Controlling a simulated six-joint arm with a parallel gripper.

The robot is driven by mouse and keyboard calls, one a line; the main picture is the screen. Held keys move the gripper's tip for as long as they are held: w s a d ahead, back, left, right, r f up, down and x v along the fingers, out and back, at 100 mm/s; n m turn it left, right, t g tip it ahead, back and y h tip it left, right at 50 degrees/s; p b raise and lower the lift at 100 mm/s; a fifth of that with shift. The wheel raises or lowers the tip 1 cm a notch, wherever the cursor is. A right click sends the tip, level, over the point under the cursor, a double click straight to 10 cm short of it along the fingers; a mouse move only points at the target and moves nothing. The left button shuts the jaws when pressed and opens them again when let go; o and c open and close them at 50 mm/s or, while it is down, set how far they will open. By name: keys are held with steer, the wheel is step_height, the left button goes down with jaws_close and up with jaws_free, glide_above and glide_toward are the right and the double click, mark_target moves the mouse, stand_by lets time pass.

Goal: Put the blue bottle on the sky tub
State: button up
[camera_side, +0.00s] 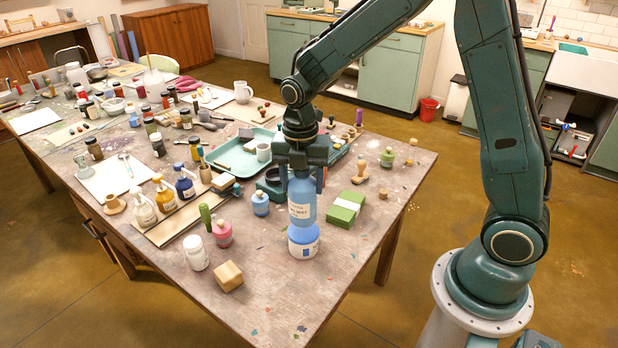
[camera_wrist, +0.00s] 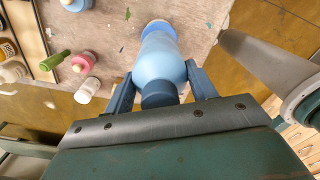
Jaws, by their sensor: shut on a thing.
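The blue bottle (camera_side: 302,212) is upright with a pale label, and its neck is in my gripper (camera_side: 303,178). The sky tub (camera_side: 304,250), light blue with a white label, stands on the table directly below the bottle. The bottle's base meets the tub's top in the side view; I cannot tell whether it rests there or hangs just above. In the wrist view the bottle (camera_wrist: 163,60) lies between the two fingers of my gripper (camera_wrist: 159,84) and hides most of the tub (camera_wrist: 157,25).
A green box (camera_side: 345,208) is to the right of the bottle. A pink bottle (camera_side: 222,234), a white jar (camera_side: 196,254) and a wooden block (camera_side: 229,277) are to the left. A teal tray (camera_side: 232,152) is behind. The table's front corner is clear.

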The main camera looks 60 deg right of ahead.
mark_target(302, 194)
steer(key=shift+f, duration=1.75)
steer(key=shift+f, duration=0.1)
steer(key=o, duration=1.2)
step_height(302, 194, up, 12)
steer(key=shift+w, duration=0.1)
